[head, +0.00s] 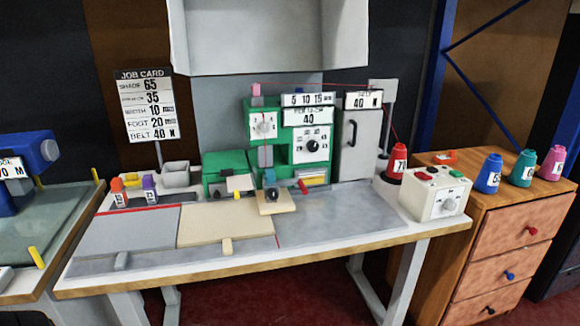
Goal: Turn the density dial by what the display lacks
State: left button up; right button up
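The green binding machine (249,155) stands at the back of the table. A display (308,117) on its front reads 40, under a small label that looks like "PER 10 CM". Below it, a white panel carries a black round dial (311,146) with small marks around it, too small to read. Another white dial (264,127) sits on the left part of the machine. The job card (145,105) reads shade 65, 35 on a blurred second line, width 10, foot 20 and belt 40 N. Neither of my grippers is in view.
A belt display (362,100) reads 40 N above a grey cabinet door (361,135). A control box (436,193) and a red spool (397,163) stand at the right. A beige rug piece (215,222) lies in front. A drawer cabinet (525,215) adjoins the table's right.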

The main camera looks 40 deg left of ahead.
aim_at(313, 146)
jog(key=k, duration=0.25)
jog(key=u, duration=1.2)
